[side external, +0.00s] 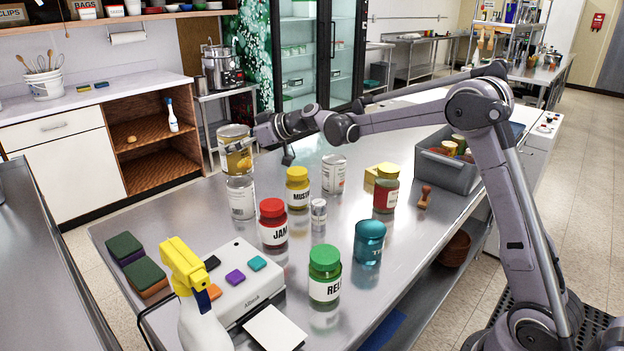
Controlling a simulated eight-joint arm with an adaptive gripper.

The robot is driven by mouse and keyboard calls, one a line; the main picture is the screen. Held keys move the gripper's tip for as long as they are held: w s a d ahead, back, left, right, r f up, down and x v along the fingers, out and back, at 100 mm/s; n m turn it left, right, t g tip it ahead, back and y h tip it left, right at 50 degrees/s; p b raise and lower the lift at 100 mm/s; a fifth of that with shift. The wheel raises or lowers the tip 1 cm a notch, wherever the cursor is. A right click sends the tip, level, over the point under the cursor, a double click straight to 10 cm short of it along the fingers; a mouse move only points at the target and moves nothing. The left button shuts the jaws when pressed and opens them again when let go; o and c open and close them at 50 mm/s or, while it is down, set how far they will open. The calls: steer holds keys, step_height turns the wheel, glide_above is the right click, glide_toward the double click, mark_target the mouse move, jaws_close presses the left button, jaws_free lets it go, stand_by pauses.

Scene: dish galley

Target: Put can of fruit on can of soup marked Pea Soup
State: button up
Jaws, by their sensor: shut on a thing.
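The can of fruit (234,160), with a yellow-orange label and metal top, is upright at the far left part of the steel table. My gripper (242,146) is shut on it from the right side. Directly below it stands a white-labelled can (241,200). The fruit can's bottom is at or just above this can's top; I cannot tell if they touch. Another white-labelled can (334,174) stands to the right, behind the mustard jar. The print on both white cans is too small to read, so I cannot tell which is Pea Soup.
A mustard jar (297,190), a red-lidded jam jar (273,225), a small shaker (318,214), a green-lidded relish jar (324,275) and a teal tin (369,243) stand nearby. A grey bin (440,170) is at the right. A spray bottle (200,300) is in front.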

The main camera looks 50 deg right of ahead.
steer(key=shift+f, duration=1.45)
steer(key=shift+f, duration=0.15)
steer(key=o, duration=1.8)
steer(key=shift+s+d+r, duration=0.15)
steer(key=shift+s+r, duration=0.1)
steer(key=v, duration=1.1)
steer(key=s+a+f+m+g+h, duration=0.1)
steer(key=s+a+g, duration=0.15)
steer(key=s, duration=0.55)
steer(key=s+a+f+m+g+h, duration=0.1)
steer(key=s+a, duration=0.3)
steer(key=s, duration=0.4)
steer(key=s+f+m+h, duration=0.1)
steer(key=s+f, duration=0.1)
steer(key=s, duration=0.3)
steer(key=s+d+f+m+g+h, duration=0.1)
steer(key=s+f, duration=0.2)
steer(key=s, duration=0.2)
steer(key=s+f+m+h, duration=0.1)
steer(key=s+f+h, duration=0.1)
steer(key=s, duration=0.4)
steer(key=shift+s+d+f+g, duration=0.1)
steer(key=shift+d+f+g, duration=0.15)
steer(key=shift+f+g, duration=0.1)
